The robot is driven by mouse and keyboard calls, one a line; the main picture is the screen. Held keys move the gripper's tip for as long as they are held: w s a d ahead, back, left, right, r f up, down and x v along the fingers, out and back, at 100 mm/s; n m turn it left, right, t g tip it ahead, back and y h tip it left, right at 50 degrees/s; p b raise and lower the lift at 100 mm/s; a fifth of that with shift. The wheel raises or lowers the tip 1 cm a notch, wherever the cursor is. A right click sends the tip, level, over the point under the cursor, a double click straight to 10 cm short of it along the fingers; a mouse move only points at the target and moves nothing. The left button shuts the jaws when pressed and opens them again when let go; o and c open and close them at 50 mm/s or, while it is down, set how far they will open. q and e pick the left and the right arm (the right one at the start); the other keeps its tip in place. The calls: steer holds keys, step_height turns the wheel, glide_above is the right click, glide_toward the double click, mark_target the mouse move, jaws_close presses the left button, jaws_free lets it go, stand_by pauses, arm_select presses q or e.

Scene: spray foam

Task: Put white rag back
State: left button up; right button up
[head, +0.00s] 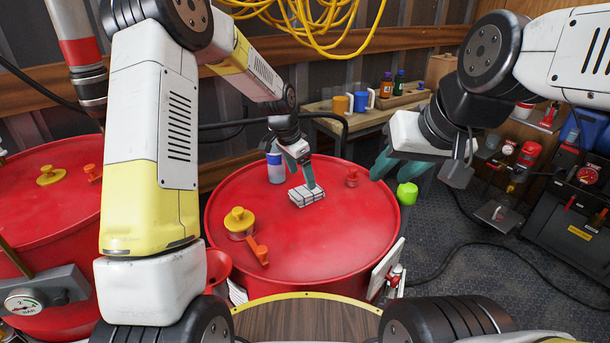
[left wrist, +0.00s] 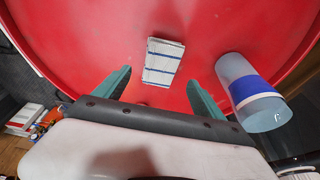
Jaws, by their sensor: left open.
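The white rag (head: 307,197), folded and marked with dark lines, lies flat on top of the red drum (head: 330,245). In the left wrist view the rag (left wrist: 163,62) shows blue stripes and lies just ahead of the gap between my left fingers. My left gripper (head: 300,168) is open and empty above the rag; its spread teal fingers also show in the left wrist view (left wrist: 160,80). My right gripper (head: 388,162) hangs in the air right of the drum; its teal fingers are partly hidden, so its opening is unclear.
A clear cylinder with a blue band (head: 276,168) stands close beside my left gripper. A yellow cap (head: 239,221), orange valve (head: 259,251) and red cap (head: 352,176) rise from the drum. A lime-green-topped object (head: 407,193) is below my right gripper. A wooden bench (head: 330,122) stands behind.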

mark_target(297, 194)
arm_select(q)
steer(key=s+a+r+n+t, duration=0.1)
steer(key=s+a+r, duration=0.25)
steer(key=r, duration=0.25)
steer(key=s+a+r+n, duration=0.2)
steer(key=s+r, duration=0.3)
steer(key=r, duration=0.1)
steer(key=s+a+r+n+t, duration=0.1)
steer(key=s+a+r, duration=0.1)
steer(key=s+r, duration=0.3)
steer(key=s+a+r+n+t, duration=0.1)
steer(key=s+a+n, duration=0.1)
steer(key=s, duration=0.6)
steer(key=s+a+r+n+t, duration=0.1)
steer(key=s+a+r+n, duration=0.1)
steer(key=s, duration=0.6)
steer(key=a+n, duration=0.1)
steer(key=n, duration=0.1)
steer(key=shift+s+r+n, duration=0.2)
steer(key=shift+s+n, duration=0.05)
steer(key=shift+n, duration=0.05)
